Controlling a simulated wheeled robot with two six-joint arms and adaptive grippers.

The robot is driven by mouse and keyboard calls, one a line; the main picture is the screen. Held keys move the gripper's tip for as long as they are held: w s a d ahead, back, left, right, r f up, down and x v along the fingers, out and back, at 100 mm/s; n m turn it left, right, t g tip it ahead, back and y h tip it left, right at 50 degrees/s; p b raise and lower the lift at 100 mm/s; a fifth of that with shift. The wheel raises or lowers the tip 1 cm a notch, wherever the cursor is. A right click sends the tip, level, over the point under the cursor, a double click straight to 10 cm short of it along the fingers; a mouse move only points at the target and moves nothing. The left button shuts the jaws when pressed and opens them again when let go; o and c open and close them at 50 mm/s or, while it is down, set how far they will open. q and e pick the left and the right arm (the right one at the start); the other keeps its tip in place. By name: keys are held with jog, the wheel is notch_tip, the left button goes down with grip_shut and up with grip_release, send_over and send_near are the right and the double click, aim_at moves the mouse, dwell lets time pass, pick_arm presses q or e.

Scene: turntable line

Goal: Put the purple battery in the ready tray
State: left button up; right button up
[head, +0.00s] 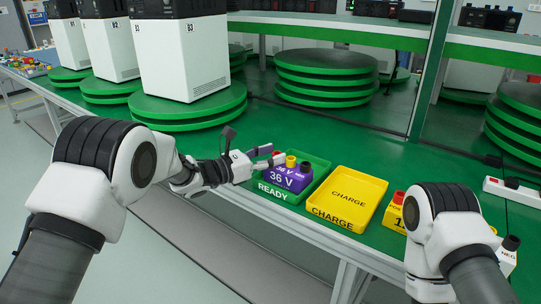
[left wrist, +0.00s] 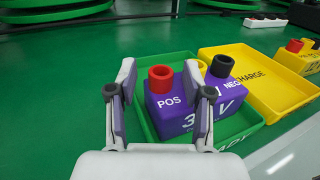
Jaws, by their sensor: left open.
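The purple battery (head: 289,180) sits in the green ready tray (head: 274,194), its lower part hidden behind the tray wall. It has a red and a black terminal with a yellow cap between them. In the left wrist view the battery (left wrist: 175,118) looks upright, with the tray's green wall (left wrist: 246,124) around it. My left gripper (head: 254,150) is open at the battery's left side. In the left wrist view its fingers (left wrist: 158,75) are apart, with the right finger overlapping the battery; I cannot tell whether it touches. My right arm shows at lower right, its gripper out of view.
A yellow charge tray (head: 346,190) stands empty right of the ready tray. A yellow battery (head: 394,214) is partly hidden behind my right arm. White cabinets (head: 180,55) stand on green turntables (head: 188,108) at left. A white power strip (head: 511,191) lies at right.

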pick_arm(q)
jog(key=shift+a+r, duration=0.1)
jog(key=shift+a, duration=0.05)
jog(key=v, duration=1.1)
jog(key=shift+s+a, duration=0.25)
jog(key=shift+a, duration=0.05)
